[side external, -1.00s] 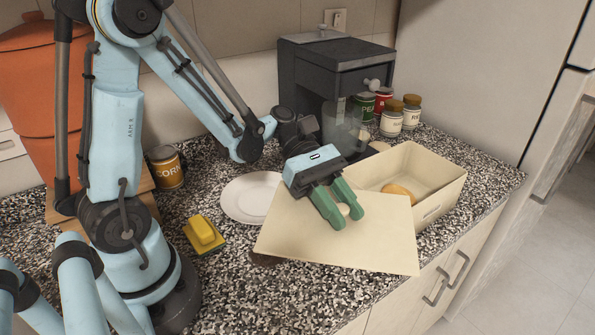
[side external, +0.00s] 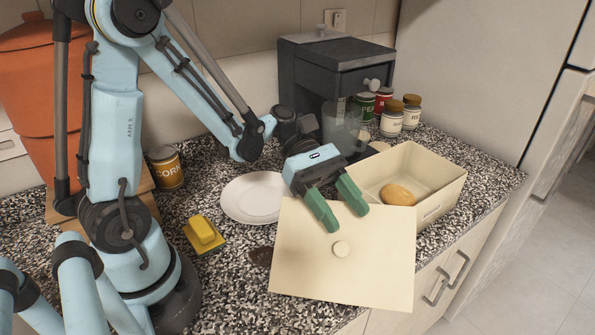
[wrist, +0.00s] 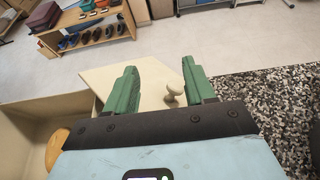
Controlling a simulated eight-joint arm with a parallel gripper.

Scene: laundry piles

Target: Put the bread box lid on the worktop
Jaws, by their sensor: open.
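The bread box lid (side external: 340,285) is a flat cream panel with a round knob (side external: 341,249). It lies at the worktop's front, and its lower right part reaches past the front edge. I cannot tell whether it rests flat or tilts. My gripper (side external: 345,220) is open over the lid's back part, with the knob just beyond its fingertips and apart from them. In the wrist view the knob (wrist: 174,95) shows between the spread green fingers, nearer the right one. The open bread box (side external: 440,206) stands right of my gripper with a bread roll (side external: 397,195) inside. The speckled worktop (side external: 225,290) is below.
A white plate (side external: 253,197) and a yellow sponge (side external: 204,234) lie left of the lid. A dark grey machine (side external: 335,75) and several jars (side external: 392,119) stand behind. The front left worktop is clear.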

